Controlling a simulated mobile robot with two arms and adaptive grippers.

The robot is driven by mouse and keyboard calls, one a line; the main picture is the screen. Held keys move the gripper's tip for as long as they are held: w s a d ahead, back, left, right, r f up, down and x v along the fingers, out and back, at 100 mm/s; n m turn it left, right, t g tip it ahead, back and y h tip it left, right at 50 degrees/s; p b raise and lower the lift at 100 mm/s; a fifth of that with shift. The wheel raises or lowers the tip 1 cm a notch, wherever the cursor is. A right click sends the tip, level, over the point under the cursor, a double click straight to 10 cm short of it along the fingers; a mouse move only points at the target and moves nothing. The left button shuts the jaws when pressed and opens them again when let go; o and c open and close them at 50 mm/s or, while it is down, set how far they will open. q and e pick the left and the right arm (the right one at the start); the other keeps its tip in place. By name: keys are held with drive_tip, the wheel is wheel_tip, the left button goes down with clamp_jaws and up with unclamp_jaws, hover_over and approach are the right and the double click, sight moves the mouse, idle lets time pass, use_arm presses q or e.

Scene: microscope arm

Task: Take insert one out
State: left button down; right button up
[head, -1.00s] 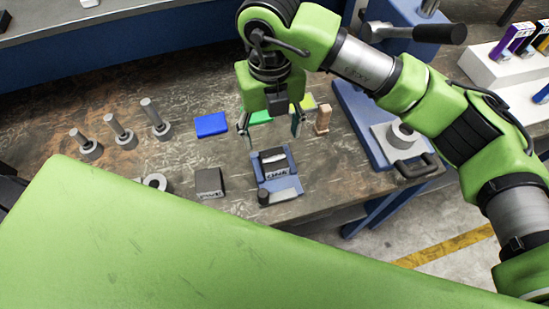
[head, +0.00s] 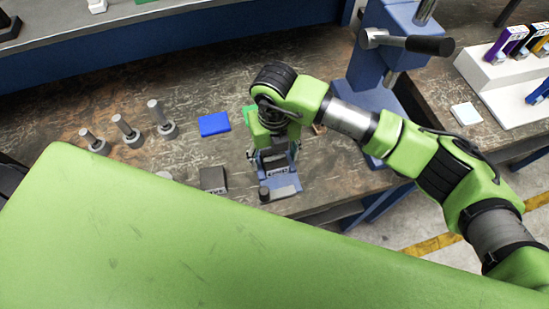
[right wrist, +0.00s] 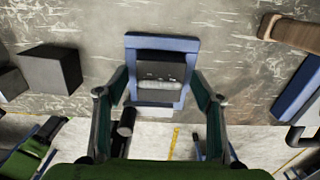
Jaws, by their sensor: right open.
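Insert one, a grey block marked "ONE" (head: 277,170), sits in a small blue holder (head: 285,189) near the table's front edge. In the right wrist view the grey piece (right wrist: 155,83) lies inside the blue frame of the holder (right wrist: 162,43), with dark parts above and below it. My right gripper (right wrist: 158,95) is open and empty. Its two fingers are on either side of the holder, with gaps to it. In the head view my right gripper (head: 273,150) is above the holder and hides its back part. My left gripper is out of view.
A dark block (head: 213,179) stands left of the holder. A blue block (head: 214,124) and several upright grey pins (head: 126,131) are further left. A blue press (head: 385,75) stands at the right. In the right wrist view a wooden piece (right wrist: 292,33) is at upper right.

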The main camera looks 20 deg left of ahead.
drive_tip(key=shift+c, duration=0.3)
clamp_jaws()
drive_tip(key=shift+w+r, duration=0.1)
drive_tip(key=shift+a+r, duration=0.1)
